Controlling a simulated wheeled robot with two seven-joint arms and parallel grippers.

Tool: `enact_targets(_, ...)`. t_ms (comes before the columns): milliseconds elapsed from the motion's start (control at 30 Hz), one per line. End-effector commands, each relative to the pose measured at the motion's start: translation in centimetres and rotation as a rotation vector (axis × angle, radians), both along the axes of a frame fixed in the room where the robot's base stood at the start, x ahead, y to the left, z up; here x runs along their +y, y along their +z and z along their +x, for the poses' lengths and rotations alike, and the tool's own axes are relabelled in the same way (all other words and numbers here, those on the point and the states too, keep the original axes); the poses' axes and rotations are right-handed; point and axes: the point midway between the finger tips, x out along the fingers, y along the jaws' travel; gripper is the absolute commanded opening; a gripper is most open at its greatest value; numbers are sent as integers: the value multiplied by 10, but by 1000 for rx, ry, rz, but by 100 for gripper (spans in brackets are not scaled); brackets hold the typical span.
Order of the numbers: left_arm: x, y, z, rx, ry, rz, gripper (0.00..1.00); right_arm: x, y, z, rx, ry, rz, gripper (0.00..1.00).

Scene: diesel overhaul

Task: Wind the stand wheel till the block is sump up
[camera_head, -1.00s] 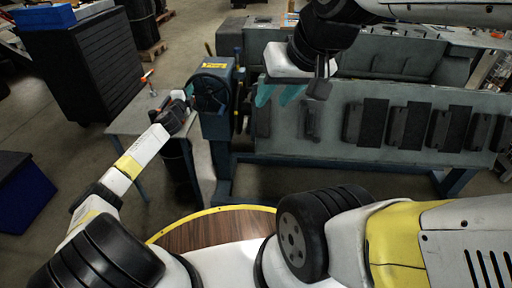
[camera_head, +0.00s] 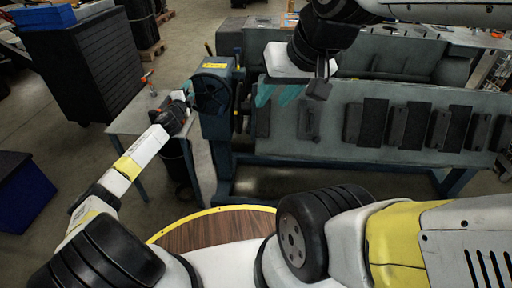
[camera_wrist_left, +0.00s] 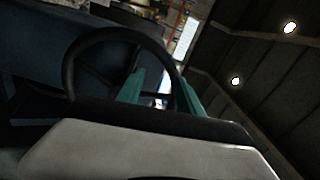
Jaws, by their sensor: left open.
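The stand wheel (camera_head: 212,94) is a dark rim on the blue stand post, left of the block. It also shows large in the left wrist view (camera_wrist_left: 108,34). My left gripper (camera_head: 187,93) is at the wheel's left side. In the left wrist view its teal fingers (camera_wrist_left: 160,92) are apart, with the rim reaching between them; contact cannot be told. The grey engine block (camera_head: 335,112) lies lengthwise on the stand, a flat face with several dark rectangular parts turned towards me. My right gripper (camera_head: 278,96) hangs in front of the block's left end, fingers apart and empty.
A small grey table (camera_head: 133,122) stands left of the stand, under my left arm, with small items on it. A black cabinet (camera_head: 88,72) and a blue bin (camera_head: 25,195) are further left. The stand's blue lower beam (camera_head: 330,162) runs below the block.

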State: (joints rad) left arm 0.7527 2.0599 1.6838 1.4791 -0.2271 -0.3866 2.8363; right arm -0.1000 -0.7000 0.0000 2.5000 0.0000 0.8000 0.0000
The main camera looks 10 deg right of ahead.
Motion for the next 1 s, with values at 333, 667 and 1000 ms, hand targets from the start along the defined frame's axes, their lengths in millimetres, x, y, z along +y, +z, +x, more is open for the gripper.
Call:
enact_targets(333,18,0,-48,-1,2,0,44,0,0,0,0,0,0,36)
enact_targets(667,21,0,-63,0,1,0,44,0,0,0,0,0,0,36)
enact_targets(1000,-23,6,-70,8,-8,-15,44,0,0,0,0,0,0,36)
